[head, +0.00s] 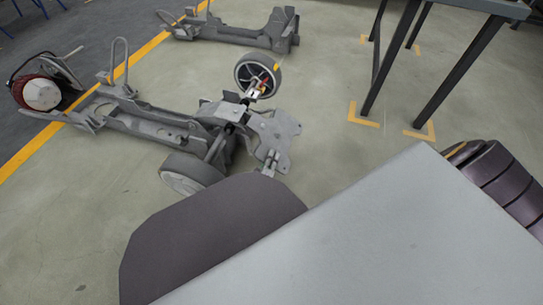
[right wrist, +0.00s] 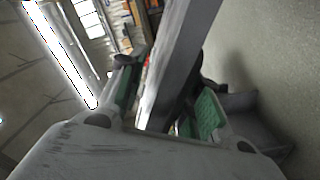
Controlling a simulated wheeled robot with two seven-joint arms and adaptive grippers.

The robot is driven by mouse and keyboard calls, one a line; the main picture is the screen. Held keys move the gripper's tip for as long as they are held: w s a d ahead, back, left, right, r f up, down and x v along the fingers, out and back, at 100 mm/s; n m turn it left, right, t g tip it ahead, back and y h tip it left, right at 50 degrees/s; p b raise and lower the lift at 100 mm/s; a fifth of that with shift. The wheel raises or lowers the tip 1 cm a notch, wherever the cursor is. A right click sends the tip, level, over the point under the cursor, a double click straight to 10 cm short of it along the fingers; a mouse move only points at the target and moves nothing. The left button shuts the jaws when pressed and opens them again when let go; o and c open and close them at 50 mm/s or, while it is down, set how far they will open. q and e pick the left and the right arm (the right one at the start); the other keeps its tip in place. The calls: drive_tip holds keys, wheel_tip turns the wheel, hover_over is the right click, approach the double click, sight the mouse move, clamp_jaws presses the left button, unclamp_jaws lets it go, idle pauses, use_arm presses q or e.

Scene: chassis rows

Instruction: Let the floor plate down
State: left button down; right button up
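A grey floor plate (head: 275,137) with small holes sits at the right end of the near chassis (head: 150,122) in the head view. It looks tilted, but its exact angle is hard to tell. My right gripper (head: 269,162) shows small at the plate's near edge, partly hidden behind my own arm. In the right wrist view its two green-padded fingers (right wrist: 165,100) stand apart, with a long grey bar-like piece (right wrist: 185,50) between them. A gap shows beside the left finger; contact on the other side is unclear. My left gripper is not in view.
A second chassis (head: 235,32) is farther back. A dark-legged table (head: 440,55) stands at the right. Bare floor lies between.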

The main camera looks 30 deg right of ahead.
clamp_jaws()
